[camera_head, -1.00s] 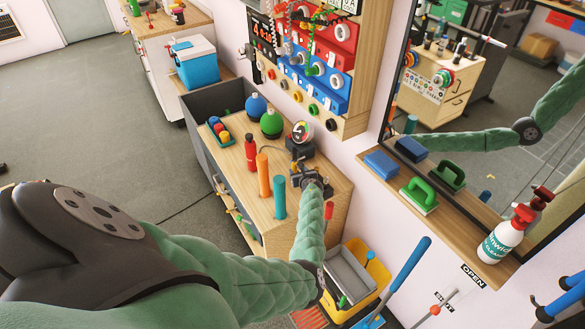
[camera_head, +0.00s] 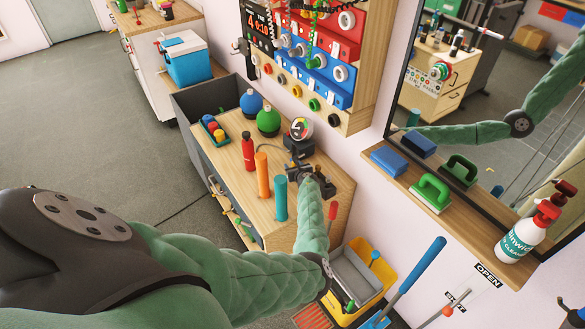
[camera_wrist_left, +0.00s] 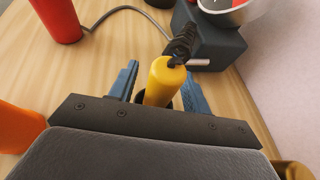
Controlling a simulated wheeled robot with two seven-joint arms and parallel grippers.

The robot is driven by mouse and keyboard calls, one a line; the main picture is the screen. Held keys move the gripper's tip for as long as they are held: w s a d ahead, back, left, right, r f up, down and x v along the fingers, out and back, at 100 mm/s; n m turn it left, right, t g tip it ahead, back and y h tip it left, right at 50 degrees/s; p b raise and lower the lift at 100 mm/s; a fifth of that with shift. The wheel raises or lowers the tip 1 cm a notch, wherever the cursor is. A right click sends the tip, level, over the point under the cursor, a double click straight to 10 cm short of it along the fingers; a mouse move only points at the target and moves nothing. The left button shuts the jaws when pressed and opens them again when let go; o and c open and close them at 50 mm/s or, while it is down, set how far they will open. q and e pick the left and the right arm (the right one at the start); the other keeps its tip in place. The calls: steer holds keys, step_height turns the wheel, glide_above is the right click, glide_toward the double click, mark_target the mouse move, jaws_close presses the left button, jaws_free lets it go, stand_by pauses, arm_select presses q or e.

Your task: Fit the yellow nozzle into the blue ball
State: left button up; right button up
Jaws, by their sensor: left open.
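The blue ball (camera_head: 251,104) sits at the back of the wooden bench top, beside a green ball. The yellow nozzle (camera_wrist_left: 160,82) shows in the left wrist view, with a dark ribbed hose at its far end. My left gripper (camera_wrist_left: 160,92) is open, with its two blue fingers on either side of the nozzle. A gap shows at the left finger; contact on the right cannot be told. In the head view my left gripper (camera_head: 302,170) is over the bench in front of the gauge, and I cannot make out the nozzle there. My right gripper is not in view.
A gauge on a black base (camera_head: 300,132) stands just behind the gripper. A red bottle (camera_head: 248,153), an orange cylinder (camera_head: 263,176) and a teal cylinder (camera_head: 281,198) stand to its left. The green ball (camera_head: 268,122) is near the wall panel. A mirror shelf (camera_head: 455,222) is at the right.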

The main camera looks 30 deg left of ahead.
arm_select(q)
steer(key=shift+a+f, duration=0.1)
steer(key=shift+a, duration=0.05)
steer(key=shift+c, duration=0.7)
jaws_close()
steer(key=shift+r, duration=0.2)
